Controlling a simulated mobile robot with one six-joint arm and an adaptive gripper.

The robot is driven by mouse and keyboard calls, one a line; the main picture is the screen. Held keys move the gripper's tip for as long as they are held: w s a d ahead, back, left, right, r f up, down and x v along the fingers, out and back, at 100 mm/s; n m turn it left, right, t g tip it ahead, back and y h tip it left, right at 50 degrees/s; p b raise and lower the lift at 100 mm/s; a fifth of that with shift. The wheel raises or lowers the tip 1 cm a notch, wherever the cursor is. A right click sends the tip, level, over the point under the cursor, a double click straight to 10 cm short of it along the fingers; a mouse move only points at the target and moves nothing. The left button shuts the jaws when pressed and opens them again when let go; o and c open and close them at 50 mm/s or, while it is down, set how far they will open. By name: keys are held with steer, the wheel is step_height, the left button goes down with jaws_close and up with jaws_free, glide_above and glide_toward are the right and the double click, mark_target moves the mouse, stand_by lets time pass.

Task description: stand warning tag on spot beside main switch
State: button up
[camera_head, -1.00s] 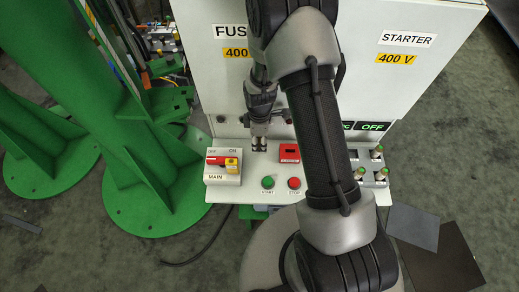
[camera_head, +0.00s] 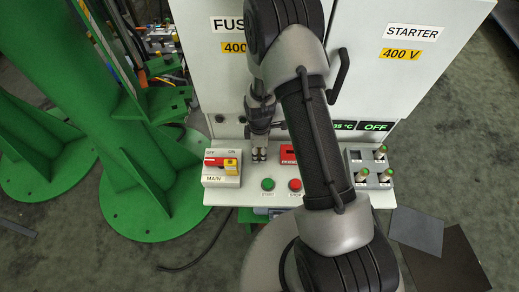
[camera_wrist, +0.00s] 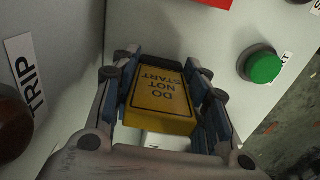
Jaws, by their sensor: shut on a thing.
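The warning tag (camera_wrist: 162,98) is a yellow block with dark "DO NOT START" lettering, upside down in the wrist view. My gripper (camera_wrist: 167,100) is shut on it, with blue-edged fingers on both sides. In the head view my gripper (camera_head: 259,155) is low over the white panel ledge, right of the main switch (camera_head: 221,172). I cannot make out the tag there. The main switch is a box marked OFF, ON and MAIN, with a red part and a yellow part on top. I cannot tell whether the tag touches the ledge.
The green start button (camera_head: 268,184) and red stop button (camera_head: 295,185) are near the ledge's front edge. A red block (camera_head: 288,154) is right of my gripper. Green-topped posts (camera_head: 362,174) stand farther right. The cabinet (camera_head: 210,80) rises behind; a green frame (camera_head: 130,120) stands left.

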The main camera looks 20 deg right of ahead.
steer(key=o, duration=1.1)
steer(key=shift+c, duration=0.2)
step_height(320, 180, up, 8)
steer(key=p, duration=0.3)
steer(key=shift+f, duration=0.1)
